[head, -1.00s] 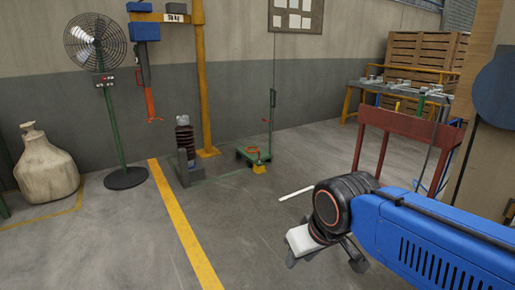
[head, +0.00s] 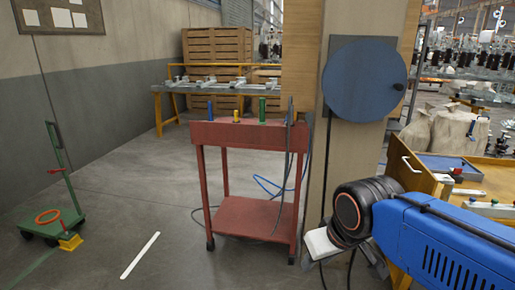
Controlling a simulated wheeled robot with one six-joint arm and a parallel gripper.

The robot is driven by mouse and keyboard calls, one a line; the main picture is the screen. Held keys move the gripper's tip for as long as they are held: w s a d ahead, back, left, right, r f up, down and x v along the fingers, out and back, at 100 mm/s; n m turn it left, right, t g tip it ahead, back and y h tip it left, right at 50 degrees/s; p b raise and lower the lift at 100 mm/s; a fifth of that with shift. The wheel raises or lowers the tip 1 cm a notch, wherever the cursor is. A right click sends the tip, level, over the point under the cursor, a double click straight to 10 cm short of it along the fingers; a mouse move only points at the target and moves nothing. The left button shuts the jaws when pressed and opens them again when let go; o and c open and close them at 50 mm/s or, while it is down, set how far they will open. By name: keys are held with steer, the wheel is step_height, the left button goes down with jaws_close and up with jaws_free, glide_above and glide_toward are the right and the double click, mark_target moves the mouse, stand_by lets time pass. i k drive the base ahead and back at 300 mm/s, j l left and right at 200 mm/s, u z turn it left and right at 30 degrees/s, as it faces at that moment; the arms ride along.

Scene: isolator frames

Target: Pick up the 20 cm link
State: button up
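I cannot pick out a 20 cm link for certain. Several small pale and metal pieces lie on the wooden bench (head: 478,186) at the right, near a blue tray (head: 447,163). Silvery metal parts (head: 215,82) lie along the yellow-framed table at the back. They are too small to tell apart. My gripper (head: 345,262) hangs at the end of my blue arm at lower right, in front of the pillar's foot and well apart from these pieces. Its fingers are partly hidden by the wrist, and I see nothing held.
A red cart (head: 250,135) bears blue, yellow and green upright pieces, with cables hanging at its right. A wooden pillar (head: 345,150) carries a blue disc (head: 364,79). A green trolley (head: 50,226) stands at left. Wooden crates (head: 217,48) are stacked behind. Open floor lies at centre left.

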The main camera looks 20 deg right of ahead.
mark_target(455, 191)
steer(key=i+z, duration=0.2)
steer(key=z, duration=0.3)
steer(key=i+j+z, duration=0.1)
steer(key=z, duration=0.35)
steer(key=i+j+z, duration=0.2)
steer(key=z, duration=0.3)
steer(key=i+j+z, duration=0.25)
steer(key=z, duration=0.2)
steer(key=i+j+z, duration=0.35)
steer(key=j+z, duration=0.35)
steer(key=i+j+z, duration=0.2)
steer(key=j+z, duration=0.15)
steer(key=i+j+z, duration=0.1)
steer(key=j+z, duration=0.2)
steer(key=j, duration=0.15)
